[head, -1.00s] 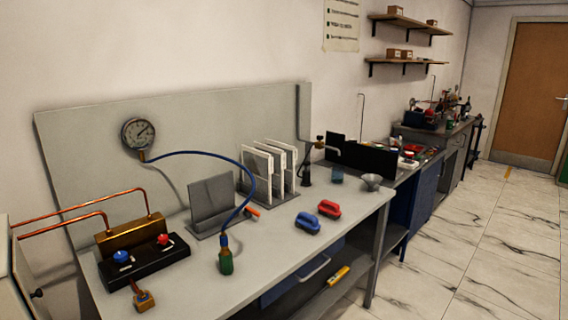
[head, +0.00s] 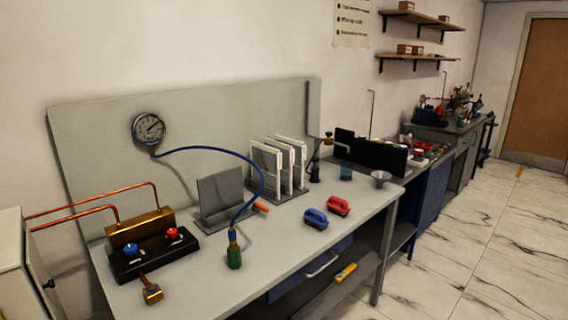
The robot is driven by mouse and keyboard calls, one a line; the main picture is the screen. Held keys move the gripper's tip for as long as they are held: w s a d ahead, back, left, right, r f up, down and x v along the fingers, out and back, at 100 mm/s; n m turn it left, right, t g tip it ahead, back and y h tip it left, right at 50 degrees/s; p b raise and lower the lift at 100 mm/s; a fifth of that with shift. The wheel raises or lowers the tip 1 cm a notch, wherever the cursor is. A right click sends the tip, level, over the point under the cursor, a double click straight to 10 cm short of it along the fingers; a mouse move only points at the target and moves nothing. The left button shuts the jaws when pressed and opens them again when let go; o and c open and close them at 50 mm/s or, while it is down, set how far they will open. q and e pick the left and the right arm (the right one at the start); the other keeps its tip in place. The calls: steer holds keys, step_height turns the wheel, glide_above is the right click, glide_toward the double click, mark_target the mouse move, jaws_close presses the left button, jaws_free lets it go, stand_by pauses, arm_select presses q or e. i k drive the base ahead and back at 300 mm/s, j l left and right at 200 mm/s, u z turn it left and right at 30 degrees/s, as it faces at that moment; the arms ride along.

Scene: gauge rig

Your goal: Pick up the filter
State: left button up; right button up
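Several thin white-framed panels (head: 282,169), which look like filters, stand upright side by side in a grey rack on the workbench (head: 281,241). I cannot tell which one is the task's filter. A separate grey plate (head: 221,193) stands upright in its own holder left of the rack. Neither of my grippers is in the head view, so their state is hidden.
A round gauge (head: 149,129) on the back panel has a blue hose (head: 251,163) running to a green-bodied fitting (head: 234,256). A black valve block (head: 152,254) stands at left. The front bench top is largely clear.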

mark_target(269, 159)
steer(key=i+l+u, duration=0.1)
steer(key=l, duration=0.35)
steer(key=i+l, duration=0.25)
steer(key=l, duration=0.2)
steer(key=i+l+u, duration=0.15)
steer(key=l, duration=0.35)
steer(key=i+l+u, duration=0.1)
steer(key=l, duration=0.35)
steer(key=i+l+u, duration=0.1)
steer(key=l, duration=0.4)
steer(key=i+l, duration=0.2)
steer(key=l, duration=0.3)
steer(key=i+l+u, duration=0.15)
steer(key=l, duration=0.4)
